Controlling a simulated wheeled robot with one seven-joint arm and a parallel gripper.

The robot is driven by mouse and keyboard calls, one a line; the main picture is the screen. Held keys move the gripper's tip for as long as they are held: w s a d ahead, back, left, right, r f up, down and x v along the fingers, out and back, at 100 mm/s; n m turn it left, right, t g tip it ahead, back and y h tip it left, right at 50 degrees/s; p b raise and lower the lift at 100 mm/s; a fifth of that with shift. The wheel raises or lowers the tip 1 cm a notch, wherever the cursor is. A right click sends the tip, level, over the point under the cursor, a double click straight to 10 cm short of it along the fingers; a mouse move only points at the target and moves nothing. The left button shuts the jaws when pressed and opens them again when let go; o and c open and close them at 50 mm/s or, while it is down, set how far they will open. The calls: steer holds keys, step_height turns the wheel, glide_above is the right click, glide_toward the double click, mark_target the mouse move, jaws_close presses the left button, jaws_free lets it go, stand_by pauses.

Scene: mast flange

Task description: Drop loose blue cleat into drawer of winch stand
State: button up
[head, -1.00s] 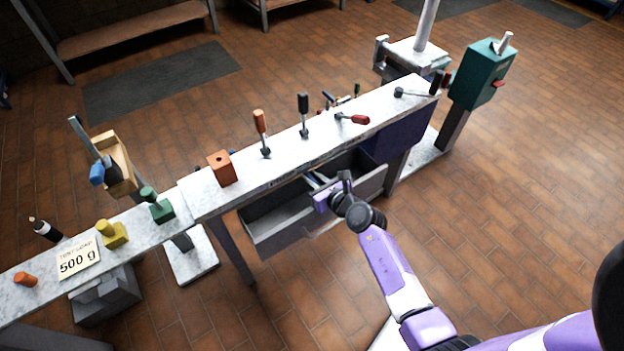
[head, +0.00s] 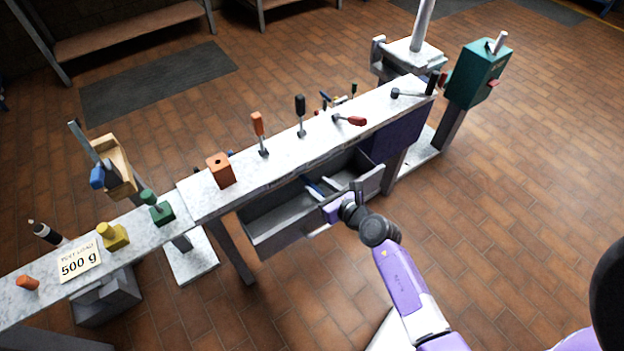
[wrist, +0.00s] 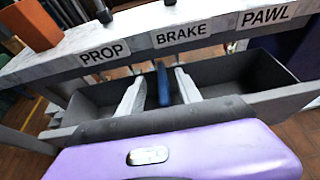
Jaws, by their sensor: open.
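A blue elongated piece (wrist: 164,86), which looks like the loose blue cleat, shows between my two pale fingers. It also shows in the head view (head: 313,186) inside the outline of the open grey drawer (head: 277,237). My gripper (wrist: 160,74) is open, with a gap on each side of the blue piece. In the head view my gripper (head: 317,182) reaches over the drawer's front edge. I cannot tell whether the blue piece rests on the drawer floor. The drawer (wrist: 262,72) hangs below the bench's white top (head: 285,160).
PROP, BRAKE and PAWL labels (wrist: 182,35) line the bench edge. Floor in front is clear.

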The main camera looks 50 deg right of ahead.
steer(key=v, duration=0.6)
steer(key=shift+s+p, duration=0.25)
steer(key=shift+p, duration=0.1)
steer(key=s+a+r+m+t+y, duration=0.1)
steer(key=s+a+r+m+t, duration=0.1)
steer(key=s+a+r+m, duration=0.35)
steer(key=s+a+r+m+t+y, duration=0.1)
steer(key=s+a+r+m+y, duration=0.15)
steer(key=a+m, duration=0.5)
steer(key=s+a+r+m, duration=0.3)
steer(key=s+r+m, duration=0.3)
steer(key=m, duration=0.4)
steer(key=s+a+r+m+g, duration=0.1)
steer(key=s+a+r+m, duration=0.3)
steer(key=m, duration=0.5)
steer(key=s+r, duration=0.2)
steer(key=s, duration=0.1)
steer(key=shift+s+a+r+m, duration=0.2)
steer(key=shift+s+a+m, duration=0.1)
steer(key=shift+s+m, duration=0.1)
step_height(320, 180, up, 4)
steer(key=p, duration=0.3)
steer(key=shift+f+p, duration=0.1)
steer(key=shift+p, duration=0.3)
